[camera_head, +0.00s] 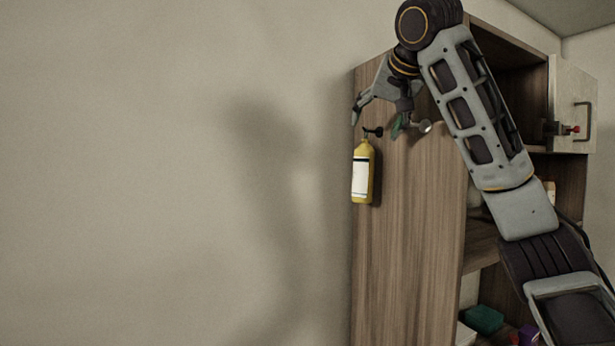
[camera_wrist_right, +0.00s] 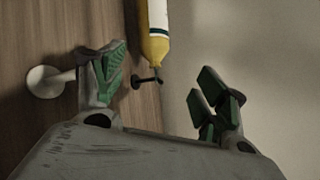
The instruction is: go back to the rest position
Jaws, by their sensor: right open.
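My right gripper (camera_head: 378,117) is open and empty beside the side panel of a tall wooden cabinet, just above a yellow bottle. Its spread green-padded fingers also show in the right wrist view (camera_wrist_right: 162,88). The yellow bottle (camera_head: 362,180) with a white label is upright against the side panel, below a dark peg (camera_head: 373,132). In the right wrist view the bottle (camera_wrist_right: 154,30) lies beyond the fingers, apart from them. How the bottle is held to the peg is not clear. My left gripper is not in view.
The wooden cabinet (camera_head: 420,240) has open shelves and an open door (camera_head: 572,105) at the right. A pale round knob (camera_head: 424,127) sticks out of the side panel, close to one finger. A green item (camera_head: 484,320) lies on a low shelf. Bare wall fills the left.

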